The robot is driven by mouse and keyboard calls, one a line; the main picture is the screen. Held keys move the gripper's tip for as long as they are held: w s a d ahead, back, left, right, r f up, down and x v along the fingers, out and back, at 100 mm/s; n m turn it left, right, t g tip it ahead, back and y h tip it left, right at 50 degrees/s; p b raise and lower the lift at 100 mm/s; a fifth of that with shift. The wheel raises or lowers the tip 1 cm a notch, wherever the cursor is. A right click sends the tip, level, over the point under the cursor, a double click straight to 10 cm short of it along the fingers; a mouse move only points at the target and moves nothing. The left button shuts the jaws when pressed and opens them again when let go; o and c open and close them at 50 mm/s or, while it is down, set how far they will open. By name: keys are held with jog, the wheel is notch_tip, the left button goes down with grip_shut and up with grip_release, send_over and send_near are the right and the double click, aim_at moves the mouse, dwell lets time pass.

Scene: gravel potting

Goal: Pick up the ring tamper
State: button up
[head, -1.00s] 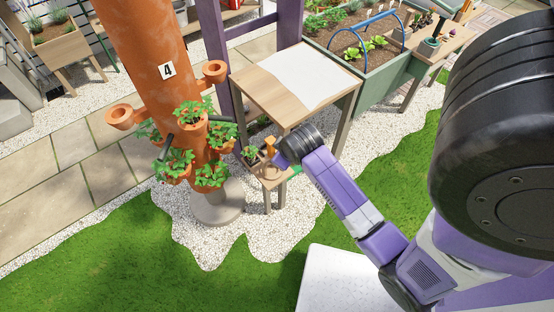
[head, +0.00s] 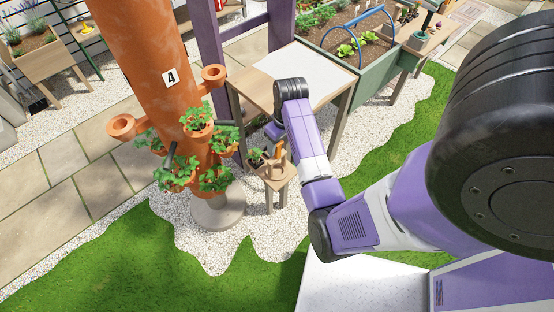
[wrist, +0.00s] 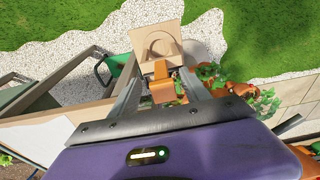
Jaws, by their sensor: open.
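The ring tamper seems to be the tan ring-shaped piece with an upright orange handle (head: 279,149) on a small wooden stand (head: 286,181) beside the planter tower. In the wrist view its orange handle (wrist: 161,86) stands in line between the fingers, with the tan ring shape (wrist: 160,47) beyond it on the stand. My gripper (wrist: 162,77) is open, one finger on each side of the handle in the picture. I cannot tell whether the handle is at fingertip depth. In the head view my wrist hides most of the gripper.
The orange planter tower (head: 150,60) with plants in side pots stands close left of the stand. A taller wooden table (head: 335,92) stands right behind it. A green object (wrist: 118,70) lies beside the stand.

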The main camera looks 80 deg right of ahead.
aim_at(279, 154)
jog(key=shift+w+d+f, duration=0.1)
jog(key=shift+w+f, duration=0.1)
jog(key=shift+f, duration=0.55)
jog(key=shift+w+f, duration=0.15)
jog(key=shift+f, duration=0.55)
jog(key=shift+w+d+f, duration=0.1)
jog(key=shift+w+f, duration=0.1)
jog(key=shift+f, duration=0.55)
grip_shut()
